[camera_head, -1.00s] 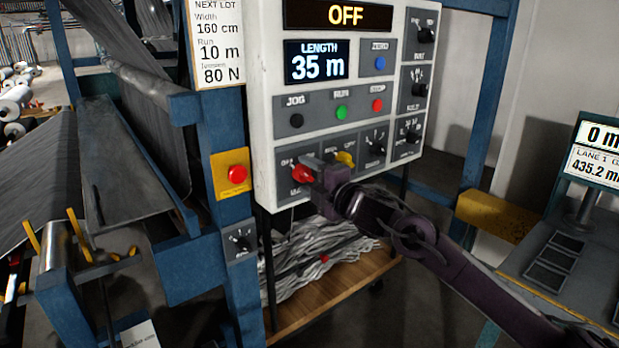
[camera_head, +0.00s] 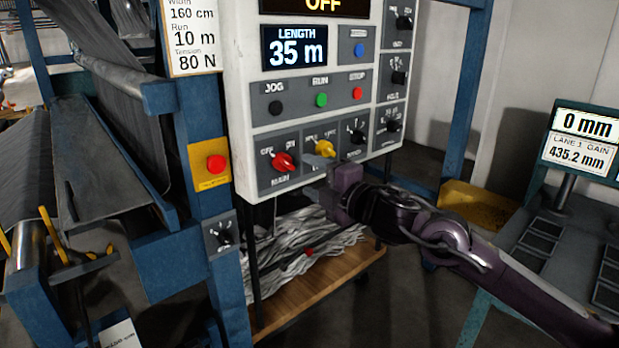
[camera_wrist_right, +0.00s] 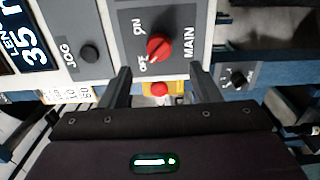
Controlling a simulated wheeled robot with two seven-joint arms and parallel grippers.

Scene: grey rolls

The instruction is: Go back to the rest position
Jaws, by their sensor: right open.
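My right gripper (camera_head: 318,178) is in front of the lower edge of the white control panel (camera_head: 240,110), close to the row of switches. In the right wrist view its two fingers (camera_wrist_right: 162,88) stand apart with nothing between them. The red MAIN knob (camera_head: 284,162) is just beyond the fingertips and apart from them; it also shows in the right wrist view (camera_wrist_right: 158,46), with its pointer towards OFF. The display (camera_head: 322,5) at the panel's top reads OFF. My left gripper is not in view.
A red button on a yellow plate (camera_head: 215,163) is on the blue post left of the panel. Below is a wooden shelf (camera_head: 300,305) with grey scrap strips. A grey console (camera_head: 545,235) stands at the right. Open floor lies between.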

